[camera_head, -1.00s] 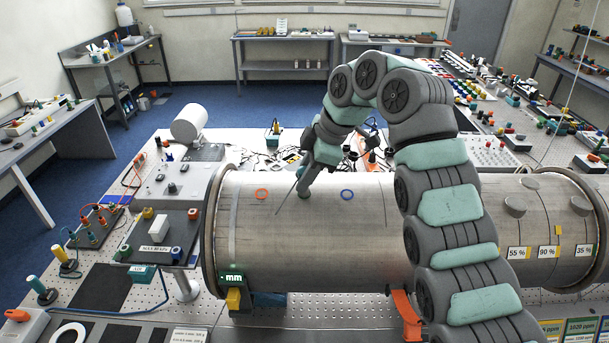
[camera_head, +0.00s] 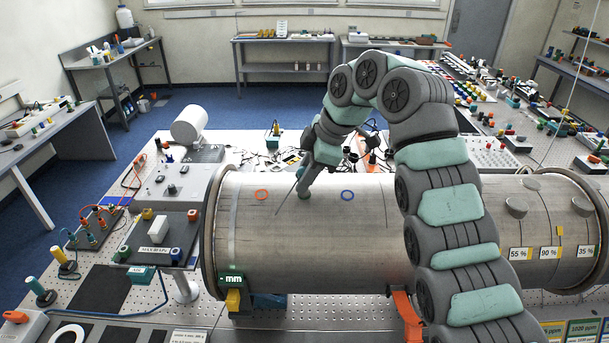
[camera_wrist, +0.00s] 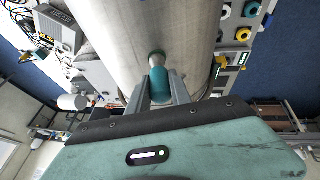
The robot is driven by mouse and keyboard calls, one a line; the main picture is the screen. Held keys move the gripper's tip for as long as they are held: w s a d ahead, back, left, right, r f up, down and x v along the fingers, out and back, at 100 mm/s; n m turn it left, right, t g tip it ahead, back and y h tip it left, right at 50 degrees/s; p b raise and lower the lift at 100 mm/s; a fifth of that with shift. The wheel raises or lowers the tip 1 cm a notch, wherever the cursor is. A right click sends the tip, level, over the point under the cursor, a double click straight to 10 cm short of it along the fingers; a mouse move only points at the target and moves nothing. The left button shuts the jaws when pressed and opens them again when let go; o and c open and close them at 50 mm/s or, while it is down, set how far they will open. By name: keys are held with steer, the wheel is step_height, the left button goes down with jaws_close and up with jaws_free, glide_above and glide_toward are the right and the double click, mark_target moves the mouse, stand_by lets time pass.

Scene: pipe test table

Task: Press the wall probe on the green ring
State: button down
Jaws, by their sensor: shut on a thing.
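The wall probe, a teal cylinder (camera_wrist: 159,84) with a grey metal tip, is held between the fingers of my gripper (camera_wrist: 160,100). In the head view my gripper (camera_head: 304,188) is over the top of the large metal pipe (camera_head: 300,240), with the probe's lower end at or very near the pipe surface. I cannot tell whether it touches. An orange ring (camera_head: 262,194) is on the pipe to the left of the probe and a blue ring (camera_head: 347,195) to the right.
A green display (camera_head: 232,280) reading "mm" is at the pipe's left end. A panel with a white block (camera_head: 158,228) stands to its left. Several knobs and labels (camera_head: 519,253) sit on the pipe's right part. My arm covers the pipe's middle right.

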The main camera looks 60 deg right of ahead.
steer(key=shift+s+a+r+p, duration=0.1)
steer(key=shift+a+r+p, duration=0.2)
steer(key=shift+r, duration=0.65)
steer(key=shift+s+a+r+p, duration=0.1)
steer(key=shift+r+p, duration=0.35)
steer(key=shift+r, duration=0.5)
steer(key=shift+s+a+r+p, duration=0.15)
steer(key=shift+r+p, duration=0.2)
steer(key=shift+r, duration=0.6)
steer(key=shift+w, duration=0.1)
